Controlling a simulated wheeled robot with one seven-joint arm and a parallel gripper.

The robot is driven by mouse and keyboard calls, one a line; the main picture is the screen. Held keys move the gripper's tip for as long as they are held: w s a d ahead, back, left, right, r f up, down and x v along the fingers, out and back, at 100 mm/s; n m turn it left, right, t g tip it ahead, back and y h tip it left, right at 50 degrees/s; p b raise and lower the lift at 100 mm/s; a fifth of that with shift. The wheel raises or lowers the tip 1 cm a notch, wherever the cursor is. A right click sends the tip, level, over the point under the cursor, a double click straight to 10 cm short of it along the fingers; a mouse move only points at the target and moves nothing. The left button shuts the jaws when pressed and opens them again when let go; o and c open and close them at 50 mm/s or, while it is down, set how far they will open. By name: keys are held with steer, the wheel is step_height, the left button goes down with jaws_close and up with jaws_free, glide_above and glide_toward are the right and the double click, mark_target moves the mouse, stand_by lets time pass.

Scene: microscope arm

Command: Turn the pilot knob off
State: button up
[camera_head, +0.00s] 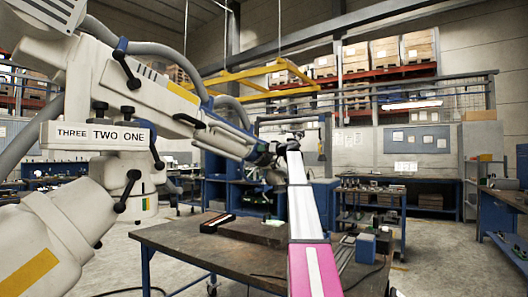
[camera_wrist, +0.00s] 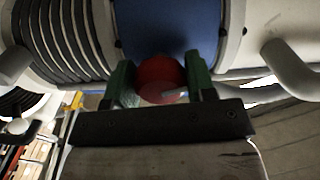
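A round red knob (camera_wrist: 162,80) sits in front of a blue housing (camera_wrist: 165,28) in the wrist view. I take it to be the pilot knob; no label shows there. My gripper (camera_wrist: 160,82) has its green fingers on the knob's left and right sides, and the knob fills the gap between them.
In the wrist view, ribbed white parts (camera_wrist: 70,40) lie left of the knob and a white curved pipe (camera_wrist: 290,65) right. A workbench (camera_head: 185,240) with tools stands below my arm in the head view. Shelves with boxes (camera_head: 385,52) and more benches stand behind.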

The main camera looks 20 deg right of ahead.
steer(key=shift+m, duration=0.3)
steer(key=m, duration=0.3)
steer(key=shift+m, duration=0.4)
steer(key=m, duration=0.4)
steer(key=shift+r+m, duration=0.1)
steer(key=shift+m, duration=0.2)
steer(key=m, duration=0.4)
steer(key=shift+m, duration=2.5)
steer(key=o, duration=0.9)
steer(key=shift+s, duration=0.1)
